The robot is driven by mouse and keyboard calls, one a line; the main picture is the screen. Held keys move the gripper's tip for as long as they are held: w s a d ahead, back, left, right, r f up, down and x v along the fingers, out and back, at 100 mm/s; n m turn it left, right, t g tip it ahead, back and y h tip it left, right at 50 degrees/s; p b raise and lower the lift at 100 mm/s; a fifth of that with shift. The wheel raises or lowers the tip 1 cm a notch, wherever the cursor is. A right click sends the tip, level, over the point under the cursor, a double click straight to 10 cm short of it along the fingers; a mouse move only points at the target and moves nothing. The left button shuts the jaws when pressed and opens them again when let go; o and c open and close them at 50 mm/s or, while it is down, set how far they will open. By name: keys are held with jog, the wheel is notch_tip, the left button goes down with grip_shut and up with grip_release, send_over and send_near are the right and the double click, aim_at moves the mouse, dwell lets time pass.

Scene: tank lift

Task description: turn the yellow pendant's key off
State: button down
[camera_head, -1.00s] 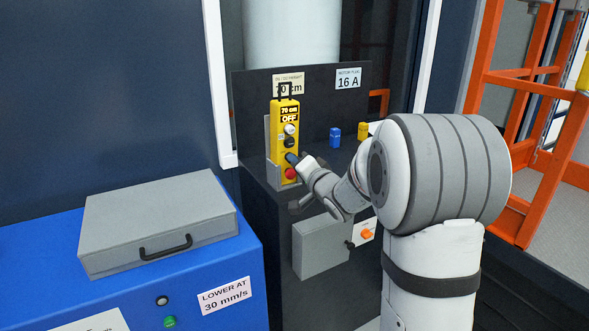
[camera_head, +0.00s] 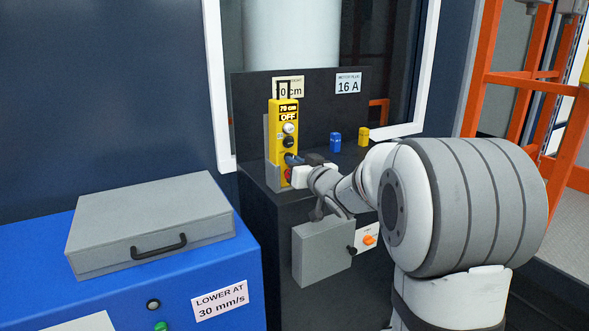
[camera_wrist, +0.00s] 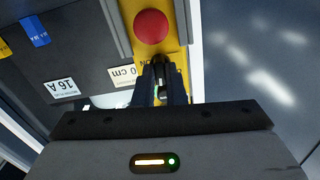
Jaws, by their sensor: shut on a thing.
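The yellow pendant (camera_head: 285,118) stands upright on the dark cabinet. White and black buttons sit under that. A red button (camera_wrist: 151,26) is large in the wrist view, just beyond the fingers. My gripper (camera_head: 296,160) is at the lower front of the pendant. In the wrist view my gripper (camera_wrist: 162,78) is shut on a small dark piece at the pendant's face, which looks like the key (camera_wrist: 160,68). The fingers hide most of it, so its angle cannot be told.
A blue plug (camera_head: 335,142) and a yellow plug (camera_head: 363,136) stand on the dark cabinet (camera_head: 262,215), right of the pendant. A grey box (camera_head: 322,252) and an orange switch (camera_head: 369,240) are on its front. A grey case (camera_head: 150,215) lies on the blue cabinet at left.

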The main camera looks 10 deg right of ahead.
jog(key=shift+f+n+b, duration=0.1)
jog(key=shift+n+b, duration=0.2)
jog(key=shift+n, duration=0.3)
jog(key=c, duration=1.8)
grip_release()
jog(key=shift+o, duration=0.2)
jog(key=p+v, duration=0.1)
jog(key=v, duration=0.6)
jog(key=shift+s+d, duration=0.2)
jog(key=shift+s, duration=0.15)
jog(key=shift+r, duration=0.25)
